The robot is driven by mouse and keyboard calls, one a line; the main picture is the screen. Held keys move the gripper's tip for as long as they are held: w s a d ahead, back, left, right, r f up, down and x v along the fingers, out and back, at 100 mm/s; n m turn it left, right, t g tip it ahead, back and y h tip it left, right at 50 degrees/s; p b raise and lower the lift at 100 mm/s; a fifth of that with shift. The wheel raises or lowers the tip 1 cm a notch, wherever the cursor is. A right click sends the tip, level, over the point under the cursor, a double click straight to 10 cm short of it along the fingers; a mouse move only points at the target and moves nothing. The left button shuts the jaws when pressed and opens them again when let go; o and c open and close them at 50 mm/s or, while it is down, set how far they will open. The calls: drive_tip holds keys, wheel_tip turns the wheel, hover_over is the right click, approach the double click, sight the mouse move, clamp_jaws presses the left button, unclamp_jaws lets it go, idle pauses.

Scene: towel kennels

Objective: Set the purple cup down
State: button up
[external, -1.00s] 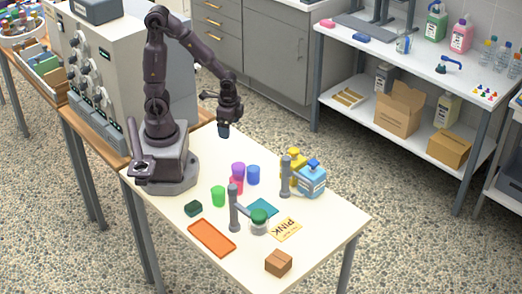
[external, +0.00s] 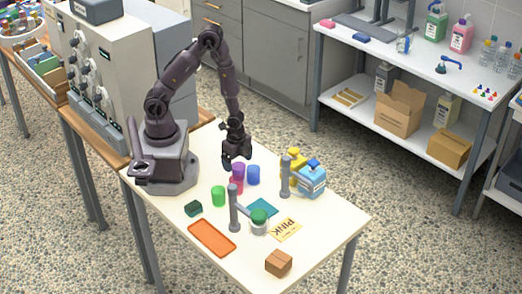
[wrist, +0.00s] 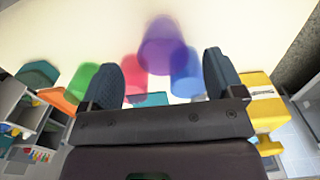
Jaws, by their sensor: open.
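The purple cup (external: 238,169) is upright among the coloured cups, close beside the pink cup (external: 236,186) and the blue cup (external: 253,175). In the external view it partly overlaps the pink cup; I cannot tell if they touch. In the wrist view the purple cup (wrist: 166,46) looks largest and nearest, ahead of the space between my fingers. My gripper (external: 235,163) is open and empty, just above and behind the purple cup. Its two fingers (wrist: 165,82) show spread apart in the wrist view.
A green cup (external: 218,196) stands left of the pink one.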

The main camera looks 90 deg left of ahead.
drive_tip(key=shift+w+a+f, duration=0.1)
drive_tip(key=shift+f, duration=1.3)
drive_tip(key=shift+w+f, duration=0.1)
drive_tip(key=shift+f, duration=1.25)
drive_tip(key=shift+c, duration=0.2)
drive_tip(key=c, duration=1)
drive_tip(key=shift+r, duration=0.2)
drive_tip(key=shift+c, duration=0.2)
